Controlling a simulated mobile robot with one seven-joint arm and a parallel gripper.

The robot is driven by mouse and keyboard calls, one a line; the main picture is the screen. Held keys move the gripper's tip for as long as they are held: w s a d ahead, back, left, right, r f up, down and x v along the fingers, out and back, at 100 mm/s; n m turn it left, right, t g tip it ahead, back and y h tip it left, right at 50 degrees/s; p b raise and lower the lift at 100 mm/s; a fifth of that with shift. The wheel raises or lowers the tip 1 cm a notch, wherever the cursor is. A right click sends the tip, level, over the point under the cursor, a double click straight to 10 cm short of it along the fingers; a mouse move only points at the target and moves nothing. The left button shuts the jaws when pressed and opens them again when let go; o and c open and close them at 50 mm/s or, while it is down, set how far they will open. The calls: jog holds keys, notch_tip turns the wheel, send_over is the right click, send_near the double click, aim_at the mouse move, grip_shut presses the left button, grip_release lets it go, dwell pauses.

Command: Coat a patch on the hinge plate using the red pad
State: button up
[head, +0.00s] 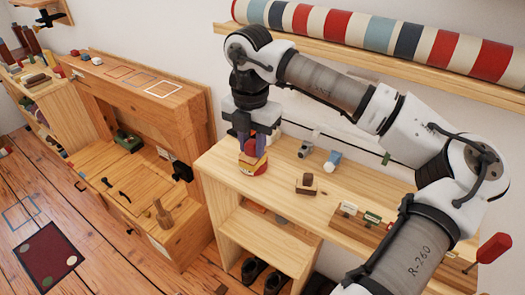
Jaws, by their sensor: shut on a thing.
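My gripper (252,148) points down over the near left end of the light wooden shelf top. It is shut on a small red and yellow thing (252,166), which looks like the red pad. The thing is at or just above the shelf surface; I cannot tell whether it touches. The fingers cover its upper part, and any separate piece under it is hard to make out. I cannot pick out the hinge plate for certain in this view.
On the shelf top (341,222) stand a brown block with a white part (307,184), a grey item (305,149) and a blue item with a white ball (332,160). A wooden desk (140,165) is at left. A striped roll (400,38) lies above, behind my arm.

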aim_at(253, 159)
notch_tip(253, 159, down, 5)
jog(key=b, duration=0.5)
jog(key=shift+f, duration=0.15)
jog(key=shift+r, duration=0.3)
